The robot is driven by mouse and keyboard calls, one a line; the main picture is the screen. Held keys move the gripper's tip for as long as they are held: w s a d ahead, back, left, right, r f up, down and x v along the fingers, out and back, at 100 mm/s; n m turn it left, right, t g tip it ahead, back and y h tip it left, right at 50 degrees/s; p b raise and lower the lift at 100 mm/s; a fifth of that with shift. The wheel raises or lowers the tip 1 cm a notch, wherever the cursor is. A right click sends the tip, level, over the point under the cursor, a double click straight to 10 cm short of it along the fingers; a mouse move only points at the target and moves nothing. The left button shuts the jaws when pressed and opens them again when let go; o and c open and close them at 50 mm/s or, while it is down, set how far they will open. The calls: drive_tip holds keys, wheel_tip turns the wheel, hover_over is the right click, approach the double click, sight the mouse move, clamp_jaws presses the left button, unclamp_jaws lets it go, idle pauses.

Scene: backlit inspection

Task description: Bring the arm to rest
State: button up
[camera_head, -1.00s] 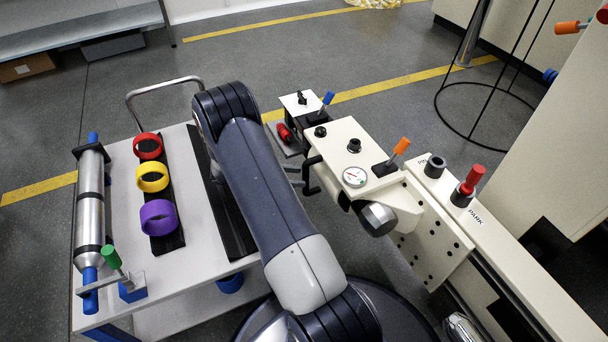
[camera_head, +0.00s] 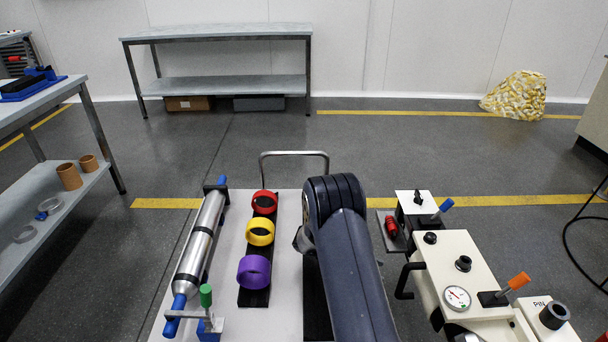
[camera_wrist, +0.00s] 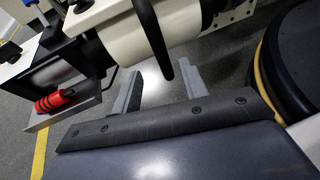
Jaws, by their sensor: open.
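My gripper (camera_wrist: 158,86) shows in the wrist view with its two grey fingers apart and nothing between them. A black handle and a cream machine body are just beyond the fingers; I cannot tell whether they touch. The arm hides most of the gripper in that view.
A cart (camera_head: 222,305) carries red (camera_head: 264,202), yellow (camera_head: 260,232) and purple (camera_head: 254,271) rings and a silver cylinder (camera_head: 201,243). The cream machine (camera_head: 450,262) with gauge and knobs stands close right. A bench (camera_head: 215,32) is at the back; open floor lies between.

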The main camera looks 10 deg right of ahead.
sight(400, 280)
drive_tip(key=b+x, duration=0.3)
drive_tip(key=x, duration=0.6)
drive_tip(key=shift+s+d+f, duration=0.1)
drive_tip(key=shift+d+f, duration=0.1)
drive_tip(key=shift+s+r, duration=0.1)
drive_tip(key=shift+s, duration=0.1)
drive_tip(key=shift+s+a, duration=0.1)
drive_tip(key=shift+s, duration=0.35)
